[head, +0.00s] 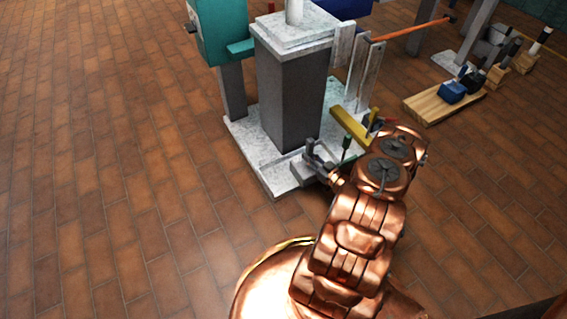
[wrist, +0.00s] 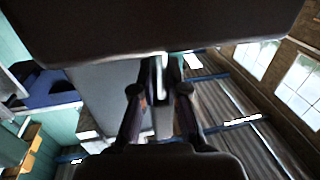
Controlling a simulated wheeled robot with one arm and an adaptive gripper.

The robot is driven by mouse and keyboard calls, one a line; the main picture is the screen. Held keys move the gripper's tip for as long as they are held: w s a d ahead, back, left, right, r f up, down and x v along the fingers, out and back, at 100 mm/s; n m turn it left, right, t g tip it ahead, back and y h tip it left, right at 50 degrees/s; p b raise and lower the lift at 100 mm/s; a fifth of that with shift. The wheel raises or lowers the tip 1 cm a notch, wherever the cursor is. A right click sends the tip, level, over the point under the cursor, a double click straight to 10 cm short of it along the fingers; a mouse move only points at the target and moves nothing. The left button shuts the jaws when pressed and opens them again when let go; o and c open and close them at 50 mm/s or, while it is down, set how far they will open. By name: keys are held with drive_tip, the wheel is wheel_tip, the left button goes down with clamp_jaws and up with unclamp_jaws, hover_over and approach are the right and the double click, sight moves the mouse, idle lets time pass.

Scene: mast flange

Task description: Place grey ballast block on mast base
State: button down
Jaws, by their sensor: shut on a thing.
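The mast base (head: 251,142) is a pale, speckled plate on the floor, with a thick dark grey column (head: 290,98) standing on it. My gripper (head: 314,157) is low over the near right part of the plate, close to the column's foot. It is shut on what looks like the light grey ballast block (head: 303,172), at the plate's near edge. My gripper and arm partly hide the block, and I cannot tell if it touches the plate. In the wrist view, the two dark fingers (wrist: 160,92) are close together; the block is not clear there.
A wooden pallet (head: 425,106) with a blue box (head: 452,92) lies at right. The left floor is clear.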

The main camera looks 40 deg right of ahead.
sight(305, 175)
drive_tip(key=w+a+f+b, duration=0.4)
drive_tip(key=w+a+b, duration=0.1)
drive_tip(key=w+a, duration=0.2)
drive_tip(key=shift+w+a+f+b, duration=0.15)
drive_tip(key=shift+a+f+b, duration=0.1)
drive_tip(key=shift+a+b, duration=0.05)
idle(0.4)
drive_tip(key=shift+f, duration=0.1)
drive_tip(key=c, duration=1.2)
unclamp_jaws()
drive_tip(key=s+d+p, duration=0.1)
drive_tip(key=s+p, duration=0.4)
drive_tip(key=s, duration=0.7)
drive_tip(key=shift+d+p, duration=0.15)
drive_tip(key=shift+p, duration=0.25)
